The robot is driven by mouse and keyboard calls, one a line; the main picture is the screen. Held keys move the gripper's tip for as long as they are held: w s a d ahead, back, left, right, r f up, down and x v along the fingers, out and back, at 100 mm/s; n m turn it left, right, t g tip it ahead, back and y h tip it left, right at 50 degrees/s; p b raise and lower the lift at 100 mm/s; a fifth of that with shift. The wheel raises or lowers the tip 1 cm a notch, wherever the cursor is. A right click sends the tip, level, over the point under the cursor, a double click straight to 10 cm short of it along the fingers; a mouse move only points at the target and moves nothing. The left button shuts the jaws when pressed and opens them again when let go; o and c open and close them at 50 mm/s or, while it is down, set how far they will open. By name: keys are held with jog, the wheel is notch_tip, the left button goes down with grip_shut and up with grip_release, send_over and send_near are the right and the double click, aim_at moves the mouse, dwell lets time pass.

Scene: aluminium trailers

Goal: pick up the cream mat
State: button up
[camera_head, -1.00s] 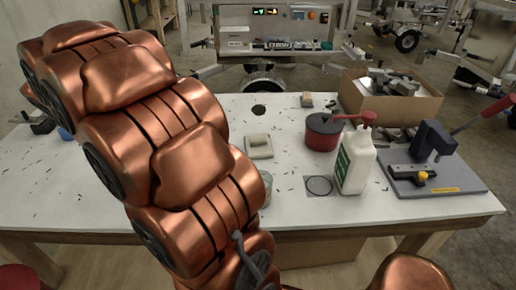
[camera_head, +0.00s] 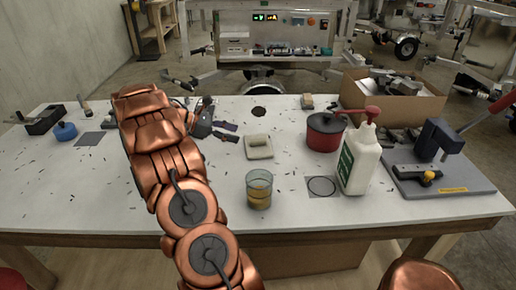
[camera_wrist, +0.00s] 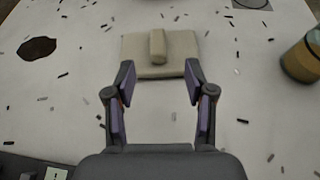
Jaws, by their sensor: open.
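The cream mat (camera_head: 262,153) lies flat on the white table, near its middle. It is a small square pad with a raised cream bar on top, and it also shows in the wrist view (camera_wrist: 183,66). My gripper (camera_head: 228,133) is just left of the mat in the head view. In the wrist view the gripper (camera_wrist: 158,78) is open and empty, its two purple-padded fingers spread apart at the mat's near edge. The bar lies between the finger lines, farther out. Whether the fingertips touch the mat cannot be told.
A glass with amber liquid (camera_head: 259,189) stands in front of the mat. A red pot (camera_head: 323,138) and a white pump bottle (camera_head: 360,165) stand to its right. A small block (camera_head: 307,101) and a dark table hole (camera_head: 259,112) lie behind. Dark shavings are scattered about.

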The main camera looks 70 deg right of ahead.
aim_at(257, 140)
jog(key=shift+s+d+f, duration=0.15)
jog(key=shift+s+d, duration=0.05)
jog(key=shift+d, duration=0.2)
jog(key=shift+s+d+f, duration=0.15)
jog(key=shift+s+d, duration=0.2)
jog(key=shift+s, duration=0.15)
jog(key=shift+f+p+x, duration=0.1)
jog(key=shift+p+x, duration=0.15)
jog(key=shift+x, duration=1.4)
jog(key=shift+f+p+x, duration=0.15)
jog(key=shift+p+x, duration=0.1)
jog(key=shift+x, duration=1.45)
jog(key=shift+a, duration=0.15)
jog(key=shift+c, duration=0.2)
grip_shut()
